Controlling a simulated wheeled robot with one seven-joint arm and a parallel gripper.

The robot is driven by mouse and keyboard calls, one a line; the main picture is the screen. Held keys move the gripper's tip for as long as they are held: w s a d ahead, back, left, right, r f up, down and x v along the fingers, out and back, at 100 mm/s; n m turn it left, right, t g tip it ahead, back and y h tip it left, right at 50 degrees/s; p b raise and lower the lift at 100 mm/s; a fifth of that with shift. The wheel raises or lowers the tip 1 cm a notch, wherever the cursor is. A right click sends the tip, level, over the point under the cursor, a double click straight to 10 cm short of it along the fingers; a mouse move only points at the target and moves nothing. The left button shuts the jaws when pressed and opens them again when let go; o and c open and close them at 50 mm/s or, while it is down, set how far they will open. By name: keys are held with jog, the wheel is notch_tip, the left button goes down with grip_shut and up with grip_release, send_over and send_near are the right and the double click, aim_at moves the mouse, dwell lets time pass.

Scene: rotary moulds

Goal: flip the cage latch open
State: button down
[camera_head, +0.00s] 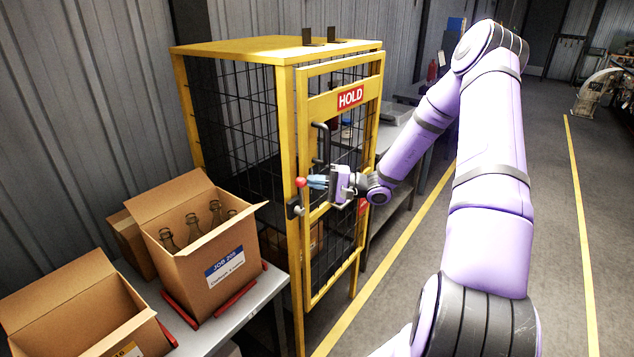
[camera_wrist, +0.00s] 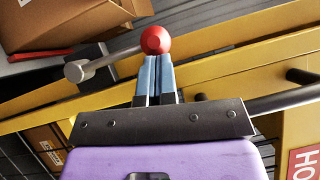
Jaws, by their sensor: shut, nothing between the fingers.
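The yellow cage (camera_head: 292,60) with black mesh has a door (camera_head: 312,290) bearing a red HOLD sign (camera_head: 350,97). The cage latch is a metal lever with a red ball knob (camera_head: 301,182) on the door's left edge, with a dark bracket (camera_head: 292,208) below it. In the wrist view the red knob (camera_wrist: 155,40) sits at the end of a grey rod (camera_wrist: 108,57) that runs to a pivot at the left. My gripper (camera_head: 311,182) is shut, its blue fingertips (camera_wrist: 154,60) together right at the knob. They appear to touch it, with nothing between them.
A black door handle (camera_head: 320,142) stands just above my gripper. An open carton with bottles (camera_head: 208,265) and another open carton (camera_head: 85,310) stand on the grey table (camera_head: 255,298) at left. The floor right of the yellow line (camera_head: 390,262) is clear.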

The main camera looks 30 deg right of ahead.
jog(key=shift+a, duration=0.15)
dwell(0.3)
jog(key=w+d+v, duration=0.1)
jog(key=w+v, duration=0.1)
jog(key=v, duration=1.1)
jog(key=shift+d+f, duration=0.35)
jog(key=shift+w, duration=0.1)
